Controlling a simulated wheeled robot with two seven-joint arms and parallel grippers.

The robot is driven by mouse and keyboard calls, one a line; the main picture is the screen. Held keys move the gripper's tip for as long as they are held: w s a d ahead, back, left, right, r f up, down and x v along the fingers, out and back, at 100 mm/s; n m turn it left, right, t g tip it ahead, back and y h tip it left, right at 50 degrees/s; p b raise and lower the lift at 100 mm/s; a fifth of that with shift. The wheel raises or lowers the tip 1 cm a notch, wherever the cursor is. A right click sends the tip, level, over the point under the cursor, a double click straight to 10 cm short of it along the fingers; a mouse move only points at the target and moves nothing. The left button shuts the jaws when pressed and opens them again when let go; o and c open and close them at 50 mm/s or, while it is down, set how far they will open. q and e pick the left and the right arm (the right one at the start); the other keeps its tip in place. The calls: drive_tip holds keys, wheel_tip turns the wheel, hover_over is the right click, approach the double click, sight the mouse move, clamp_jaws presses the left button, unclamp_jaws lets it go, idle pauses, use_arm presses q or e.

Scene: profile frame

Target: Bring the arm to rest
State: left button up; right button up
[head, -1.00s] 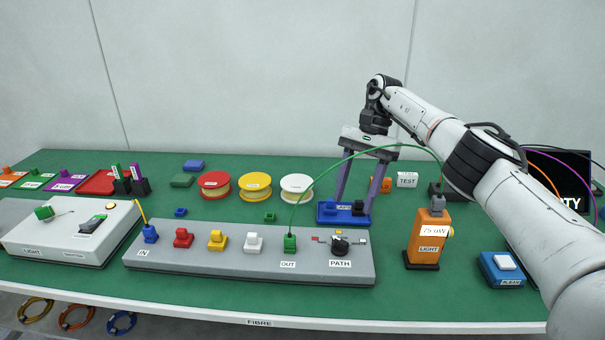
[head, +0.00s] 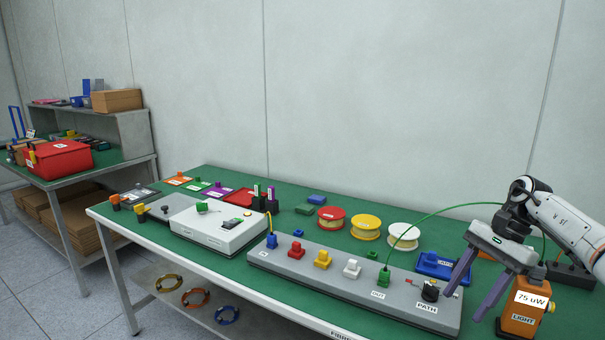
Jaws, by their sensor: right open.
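My right gripper (head: 476,285) is at the right of the head view, its two purple fingers apart and pointing down. It is open, with nothing seen between the fingers. In the picture its fingers lie between the PATH knob (head: 430,290) on the grey panel (head: 345,291) and the orange LIGHT meter (head: 522,303). I cannot tell whether a finger touches either one. My right arm (head: 570,225) comes in from the right edge. The gripper hides part of the blue tray (head: 437,264) behind it. My left gripper is not in view.
A green cable (head: 440,212) arches from the panel's OUT plug behind my right gripper. Red, yellow and white spools (head: 402,237) stand behind the panel. A white LIGHT box (head: 217,224) stands left of it. A second table with a red box (head: 58,160) is at the far left.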

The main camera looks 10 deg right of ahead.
drive_tip(key=w+a+f+m+t+y, duration=0.1)
drive_tip(key=a+f+y, duration=0.1)
drive_tip(key=a+f, duration=0.35)
drive_tip(key=w+a+f+m+y, duration=0.1)
drive_tip(key=a+f+m+y, duration=0.1)
drive_tip(key=a, duration=0.7)
drive_tip(key=a+f+m+t+y, duration=0.15)
drive_tip(key=a+f, duration=0.25)
drive_tip(key=a, duration=0.4)
drive_tip(key=s+a+m+t+y, duration=0.4)
drive_tip(key=a+m+t, duration=0.3)
drive_tip(key=a+m, duration=0.8)
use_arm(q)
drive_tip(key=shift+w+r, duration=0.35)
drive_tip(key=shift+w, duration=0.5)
use_arm(e)
drive_tip(key=s+d+f+m+h, duration=0.4)
drive_tip(key=s+f+m, duration=0.2)
drive_tip(key=m, duration=0.6)
drive_tip(key=s+d+f+m+h, duration=0.4)
drive_tip(key=s+f+m, duration=0.2)
drive_tip(key=s+m, duration=0.4)
drive_tip(key=s+d+f+m+h, duration=0.4)
drive_tip(key=s+f+m, duration=0.2)
drive_tip(key=m, duration=0.8)
drive_tip(key=shift+s+d, duration=0.4)
drive_tip(key=shift+s, duration=0.75)
